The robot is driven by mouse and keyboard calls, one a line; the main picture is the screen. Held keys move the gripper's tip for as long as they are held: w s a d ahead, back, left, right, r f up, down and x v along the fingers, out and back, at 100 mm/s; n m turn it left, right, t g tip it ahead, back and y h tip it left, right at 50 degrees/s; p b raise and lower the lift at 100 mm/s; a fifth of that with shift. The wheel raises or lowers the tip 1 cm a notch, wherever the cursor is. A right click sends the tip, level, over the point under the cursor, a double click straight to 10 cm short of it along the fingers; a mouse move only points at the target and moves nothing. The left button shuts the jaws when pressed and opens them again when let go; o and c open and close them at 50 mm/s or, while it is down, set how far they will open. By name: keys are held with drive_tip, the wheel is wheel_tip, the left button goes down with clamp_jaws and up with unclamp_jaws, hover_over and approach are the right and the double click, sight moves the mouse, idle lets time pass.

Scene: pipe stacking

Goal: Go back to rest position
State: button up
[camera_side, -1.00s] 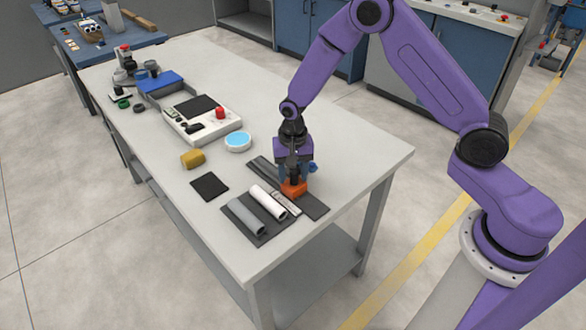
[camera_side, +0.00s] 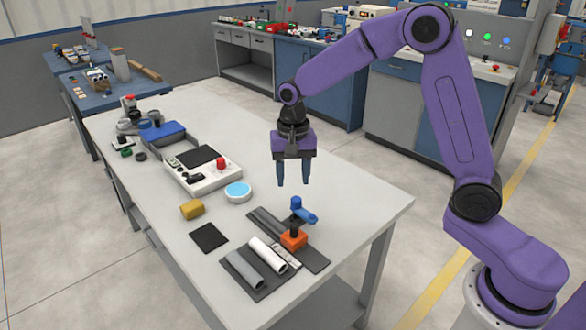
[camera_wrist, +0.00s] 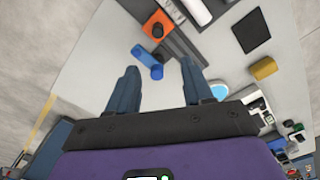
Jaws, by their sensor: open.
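My gripper (camera_side: 293,184) is open and empty, raised above the table (camera_side: 345,190) with its fingers pointing down. In the wrist view its two blue fingers (camera_wrist: 158,82) are spread apart with nothing between them.
A white pipe (camera_side: 267,254) and a grey pipe (camera_side: 244,269) lie near the front edge. Also on the table are a black square (camera_side: 209,237), a yellow piece (camera_side: 192,209), a round light-blue dish (camera_side: 238,192), a white device (camera_side: 200,180) and a blue tray (camera_side: 164,135).

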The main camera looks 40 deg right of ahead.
drive_tip(key=shift+r, duration=0.8)
drive_tip(key=s+a+r+n, duration=0.25)
drive_tip(key=s+n, duration=0.65)
drive_tip(key=s, duration=0.6)
drive_tip(key=s+d+n, duration=0.2)
drive_tip(key=s+n, duration=0.3)
drive_tip(key=s, duration=0.3)
drive_tip(key=s+d+n, duration=0.3)
drive_tip(key=s+n, duration=0.2)
drive_tip(key=s, duration=0.3)
drive_tip(key=shift+s+d+f, duration=0.2)
drive_tip(key=shift+s+d, duration=0.15)
